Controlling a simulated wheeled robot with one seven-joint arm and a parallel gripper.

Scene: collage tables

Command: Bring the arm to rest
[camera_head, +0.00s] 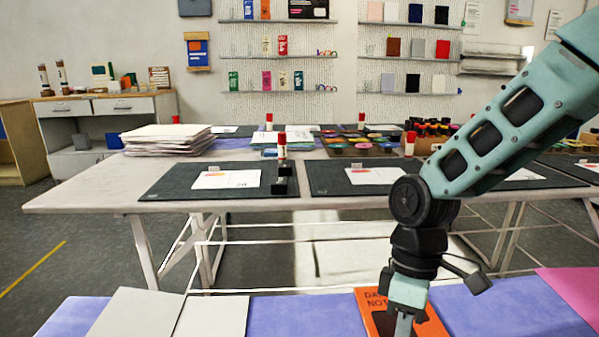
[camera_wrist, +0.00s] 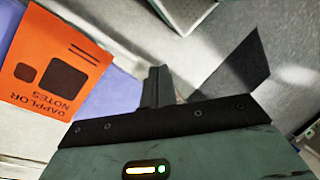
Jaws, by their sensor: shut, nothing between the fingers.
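My arm (camera_head: 505,125) reaches in from the upper right in the head view and bends down at a dark joint. My gripper (camera_head: 403,326) points down over the near edge of the picture, and its tips are cut off there. In the wrist view my gripper (camera_wrist: 153,85) shows as dark fingers close together, with nothing between them. An orange notebook (camera_head: 372,312) lies on the purple surface (camera_head: 300,315), partly hidden behind my gripper. The notebook also shows in the wrist view (camera_wrist: 55,58), to the left of the fingers and apart from them.
A grey table (camera_head: 90,200) stands ahead with dark mats (camera_head: 160,185), a paper stack (camera_head: 168,138) and glue sticks (camera_head: 282,148). Grey sheets (camera_head: 135,312) lie at the near left, a pink sheet (camera_head: 575,292) at the near right. Open floor separates the surfaces.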

